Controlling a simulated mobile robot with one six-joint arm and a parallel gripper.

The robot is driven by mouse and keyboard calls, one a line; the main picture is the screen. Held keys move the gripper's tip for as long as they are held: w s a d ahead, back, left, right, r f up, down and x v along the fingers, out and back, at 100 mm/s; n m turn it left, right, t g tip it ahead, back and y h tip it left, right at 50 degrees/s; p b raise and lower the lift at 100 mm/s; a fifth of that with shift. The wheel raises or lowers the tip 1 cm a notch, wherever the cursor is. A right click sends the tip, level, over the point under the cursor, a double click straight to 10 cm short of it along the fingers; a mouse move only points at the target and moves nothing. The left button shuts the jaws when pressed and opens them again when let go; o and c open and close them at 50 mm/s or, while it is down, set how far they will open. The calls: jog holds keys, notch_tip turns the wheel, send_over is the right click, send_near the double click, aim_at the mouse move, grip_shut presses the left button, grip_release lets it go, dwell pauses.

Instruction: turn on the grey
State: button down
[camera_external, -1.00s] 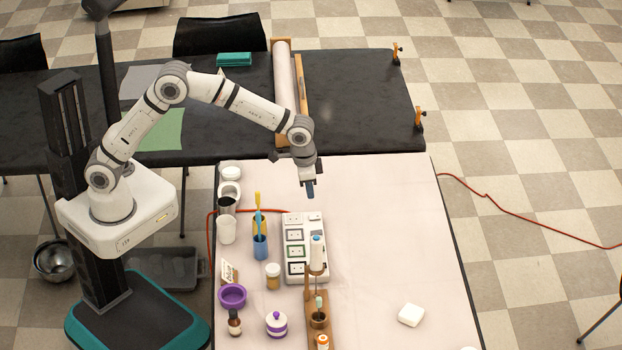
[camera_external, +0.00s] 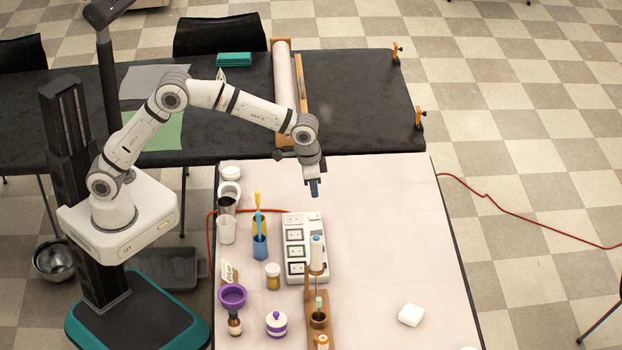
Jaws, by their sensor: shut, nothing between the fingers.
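A white power strip (camera_external: 293,223) lies on the pink-white table, with a column of square sockets framed in different dark colours, one of them greenish. Small switches seem to sit along its right side, but they are too small to tell apart, and I cannot tell which is grey. A stand with a white and blue bottle partly hides its lower right part. My gripper (camera_external: 314,188) is shut and empty, pointing down above the table, just beyond the far right end of the strip and apart from it.
A blue cup with brushes (camera_external: 260,246), a jar (camera_external: 273,276) and a purple bowl (camera_external: 232,296) stand left of the strip. The wooden stand (camera_external: 319,320) is in front. A white block (camera_external: 411,315) lies at right; the table's right half is mostly clear.

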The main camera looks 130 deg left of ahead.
aim_at(321, 232)
jog(key=f, duration=0.8)
jog(key=w+a+f, duration=0.1)
jog(key=f, duration=0.4)
jog(key=shift+a+f+p, duration=0.1)
jog(key=shift+p, duration=0.2)
jog(key=shift+w+f, duration=0.1)
jog(key=shift+f, duration=0.3)
